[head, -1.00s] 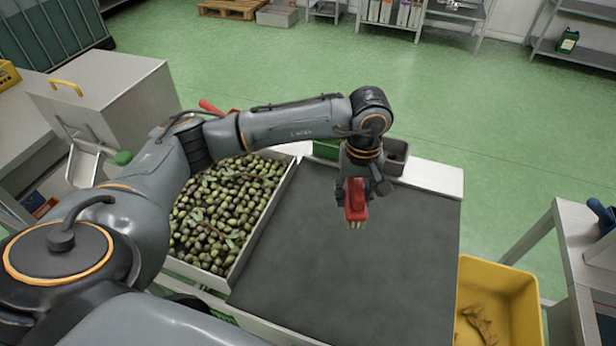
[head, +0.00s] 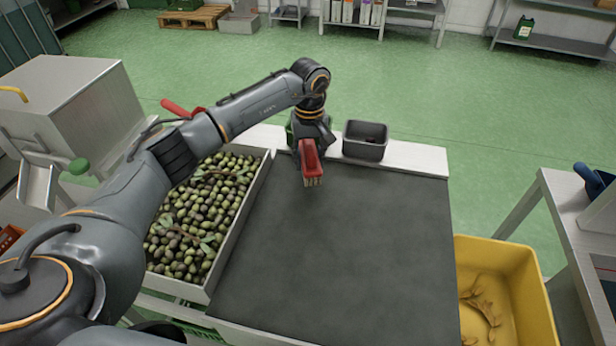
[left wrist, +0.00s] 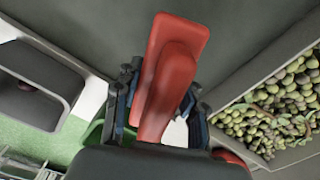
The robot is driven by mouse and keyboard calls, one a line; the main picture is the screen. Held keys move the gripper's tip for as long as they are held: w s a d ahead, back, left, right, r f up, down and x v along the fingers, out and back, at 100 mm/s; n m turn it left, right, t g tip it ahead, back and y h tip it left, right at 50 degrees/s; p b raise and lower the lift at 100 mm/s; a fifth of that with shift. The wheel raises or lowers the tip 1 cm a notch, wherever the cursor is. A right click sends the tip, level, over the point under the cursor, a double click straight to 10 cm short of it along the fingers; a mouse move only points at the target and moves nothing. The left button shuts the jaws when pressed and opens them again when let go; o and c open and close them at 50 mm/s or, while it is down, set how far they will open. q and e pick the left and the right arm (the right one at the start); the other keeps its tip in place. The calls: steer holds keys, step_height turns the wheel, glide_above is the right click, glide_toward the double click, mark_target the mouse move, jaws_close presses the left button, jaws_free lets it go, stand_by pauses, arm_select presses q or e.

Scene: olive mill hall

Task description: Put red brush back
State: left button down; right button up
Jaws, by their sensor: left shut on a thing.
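The red brush (head: 311,158) has a red handle and pale bristles that point down. My left gripper (head: 308,146) is shut on it and holds it over the far edge of the dark mat (head: 340,250). In the left wrist view the brush (left wrist: 172,75) sits between the fingers of my left gripper (left wrist: 155,110). A green container (head: 294,130) stands on the white ledge behind the gripper and is mostly hidden. A grey bin (head: 366,146) stands on the ledge to its right, with something small and dark red inside. My right gripper is not in view.
A tray of olives (head: 253,205) lies left of the mat. Another red handle (head: 176,108) shows behind my left arm. A yellow crate (head: 535,300) is at the right, beside a table (head: 560,200). The mat is bare.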

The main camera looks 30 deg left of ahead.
arm_select(q)
steer(key=shift+w+a+f+b, duration=0.25)
steer(key=shift+w+f+b, duration=0.05)
steer(key=shift+f, duration=0.2)
step_height(320, 180, down, 2)
steer(key=shift+f+b, duration=0.25)
steer(key=shift+b, duration=0.55)
steer(key=shift+f, duration=0.3)
steer(key=shift+w, duration=0.1)
steer(key=shift+r, duration=0.1)
steer(key=c, duration=0.8)
jaws_free()
steer(key=shift+f, duration=0.2)
steer(key=shift+r, duration=0.1)
